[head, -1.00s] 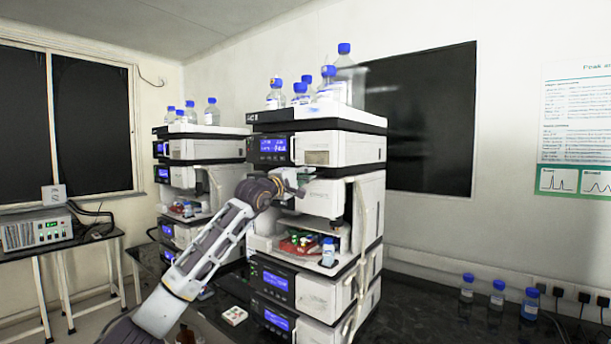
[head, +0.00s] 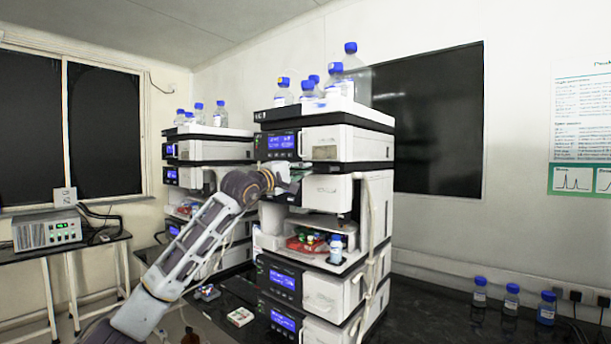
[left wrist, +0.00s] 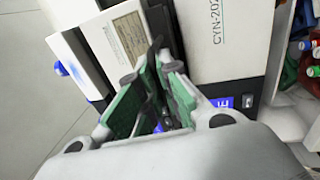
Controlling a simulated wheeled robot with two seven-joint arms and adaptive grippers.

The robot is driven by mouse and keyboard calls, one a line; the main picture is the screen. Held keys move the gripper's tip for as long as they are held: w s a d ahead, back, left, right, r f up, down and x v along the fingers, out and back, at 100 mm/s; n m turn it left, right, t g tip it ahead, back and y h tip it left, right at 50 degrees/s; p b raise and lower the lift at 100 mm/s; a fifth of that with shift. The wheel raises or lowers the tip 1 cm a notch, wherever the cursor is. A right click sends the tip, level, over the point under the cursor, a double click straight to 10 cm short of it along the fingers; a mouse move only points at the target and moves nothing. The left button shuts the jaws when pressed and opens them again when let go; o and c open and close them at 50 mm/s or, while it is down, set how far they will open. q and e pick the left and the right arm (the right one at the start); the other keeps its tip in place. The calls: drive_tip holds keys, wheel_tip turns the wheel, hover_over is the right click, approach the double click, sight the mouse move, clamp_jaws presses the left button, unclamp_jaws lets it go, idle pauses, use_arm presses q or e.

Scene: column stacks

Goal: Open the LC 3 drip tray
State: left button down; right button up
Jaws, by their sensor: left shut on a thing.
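The near instrument stack (head: 350,148) stands on the dark bench. I cannot read its label well enough to tell its number. My left gripper (head: 288,178) is at the front of its second module from the top, and its fingers show larger in the left wrist view (left wrist: 158,65). The green-padded fingers are closed together on a thin dark part at the seam between two white module fronts. The wrist hides most of that part, so I cannot clearly make out the drip tray or how far out it stands. My right gripper is not in view.
Solvent bottles with blue caps (head: 351,55) stand on top of the stack. Below my gripper an open bay holds a red tray of vials (head: 302,246) and a small bottle (head: 336,250). A second stack (head: 232,134) is behind to the left. Bottles (head: 512,298) stand on the right bench.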

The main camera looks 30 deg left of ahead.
use_arm(q)
drive_tip(key=r+b+v, duration=0.1)
drive_tip(key=b+v, duration=0.4)
drive_tip(key=v, duration=0.3)
drive_tip(key=shift+s+r, duration=0.3)
drive_tip(key=shift+r, duration=0.05)
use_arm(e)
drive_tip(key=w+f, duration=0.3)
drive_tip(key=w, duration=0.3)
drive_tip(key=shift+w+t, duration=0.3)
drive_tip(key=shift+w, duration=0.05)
use_arm(q)
drive_tip(key=shift+a, duration=0.1)
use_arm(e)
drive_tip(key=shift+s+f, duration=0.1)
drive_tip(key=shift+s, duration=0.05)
use_arm(q)
drive_tip(key=c, duration=1.7)
unclamp_jaws()
drive_tip(key=shift+o, duration=0.4)
drive_tip(key=shift+a+f, duration=0.1)
drive_tip(key=shift+f, duration=0.05)
